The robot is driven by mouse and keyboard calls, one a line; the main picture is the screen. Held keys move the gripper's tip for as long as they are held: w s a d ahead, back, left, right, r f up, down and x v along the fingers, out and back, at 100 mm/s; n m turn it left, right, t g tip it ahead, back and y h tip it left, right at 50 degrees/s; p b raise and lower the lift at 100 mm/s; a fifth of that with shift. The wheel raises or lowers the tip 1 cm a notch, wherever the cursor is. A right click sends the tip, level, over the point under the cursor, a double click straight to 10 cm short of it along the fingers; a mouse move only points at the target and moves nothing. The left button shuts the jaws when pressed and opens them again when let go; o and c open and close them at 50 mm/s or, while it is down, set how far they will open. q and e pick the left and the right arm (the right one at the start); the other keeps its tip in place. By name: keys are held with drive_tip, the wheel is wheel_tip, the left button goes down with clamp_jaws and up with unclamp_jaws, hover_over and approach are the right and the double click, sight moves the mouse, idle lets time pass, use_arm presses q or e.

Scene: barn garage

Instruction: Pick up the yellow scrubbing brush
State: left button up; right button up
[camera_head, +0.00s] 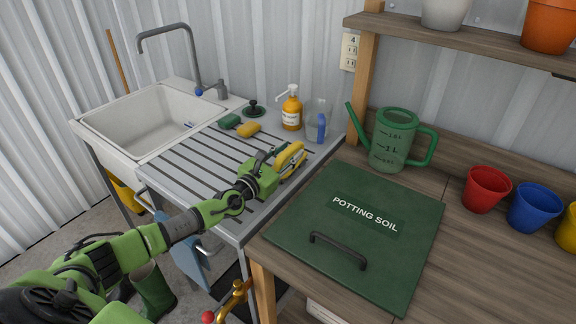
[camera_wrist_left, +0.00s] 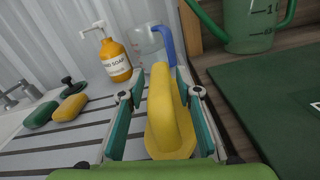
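The yellow scrubbing brush (camera_head: 291,154) lies on the right part of the grooved metal drainboard (camera_head: 190,166). In the left wrist view the brush (camera_wrist_left: 168,115) shows its raised yellow handle pointing away, between my two fingers. My left gripper (camera_head: 281,162) is open around the brush, one finger on each side. A gap shows between the left finger and the brush; the right finger is close to it, and contact cannot be told. The brush's underside is hidden. My right gripper is not in view.
A soap bottle (camera_head: 292,108), clear jug (camera_head: 317,122) and sponges (camera_head: 248,129) stand or lie behind the brush. The sink (camera_head: 150,118) is left. A green watering can (camera_head: 394,138) and potting soil lid (camera_head: 350,215) are on the wooden bench right.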

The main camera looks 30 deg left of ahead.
use_arm(q)
clamp_jaws()
drive_tip(key=shift+r, duration=0.15)
